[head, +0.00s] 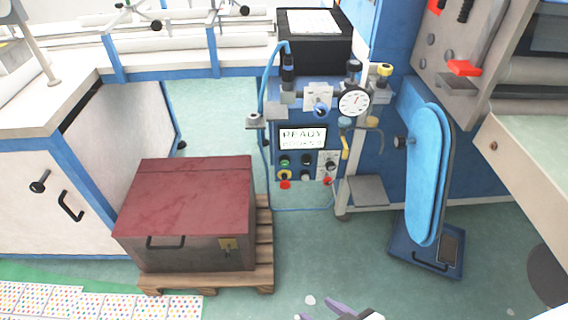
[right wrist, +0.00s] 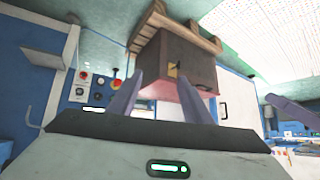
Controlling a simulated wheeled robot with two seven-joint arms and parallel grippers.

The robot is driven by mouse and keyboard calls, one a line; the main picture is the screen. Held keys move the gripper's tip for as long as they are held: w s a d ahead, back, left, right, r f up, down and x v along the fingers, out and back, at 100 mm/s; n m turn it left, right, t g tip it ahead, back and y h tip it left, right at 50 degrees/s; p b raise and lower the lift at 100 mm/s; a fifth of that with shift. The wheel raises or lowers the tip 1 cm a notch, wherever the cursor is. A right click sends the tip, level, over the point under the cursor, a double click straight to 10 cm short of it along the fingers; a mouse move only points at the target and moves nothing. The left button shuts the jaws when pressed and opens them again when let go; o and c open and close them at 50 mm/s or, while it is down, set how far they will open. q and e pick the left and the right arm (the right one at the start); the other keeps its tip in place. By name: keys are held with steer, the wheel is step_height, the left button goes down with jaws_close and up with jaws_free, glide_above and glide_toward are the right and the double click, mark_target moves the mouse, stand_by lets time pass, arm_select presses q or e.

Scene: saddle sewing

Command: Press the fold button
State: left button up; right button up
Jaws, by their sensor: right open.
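The blue control box (head: 270,120) stands at the centre of the head view. Its lit screen (head: 302,138) reads READY, with a less clear line below. Beneath are a green button (head: 284,161), a yellow one, a red one (head: 285,185), dark knobs and a red knob (head: 327,181). I cannot read which is the fold button. The buttons also show at the left of the right wrist view (right wrist: 82,88). My right gripper (head: 342,308) is low in the head view, apart from the panel; its fingers (right wrist: 162,98) are spread and empty. A purple part, seemingly my left gripper (right wrist: 292,112), shows at the right wrist view's edge.
A red-topped chest (head: 185,190) sits on a wooden pallet (head: 262,245) left of the panel. A blue padded board (head: 428,175) stands to the right. A dial gauge (head: 353,102) and clamps top the box.

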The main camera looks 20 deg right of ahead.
jaws_close()
stand_by(0.6)
stand_by(0.8)
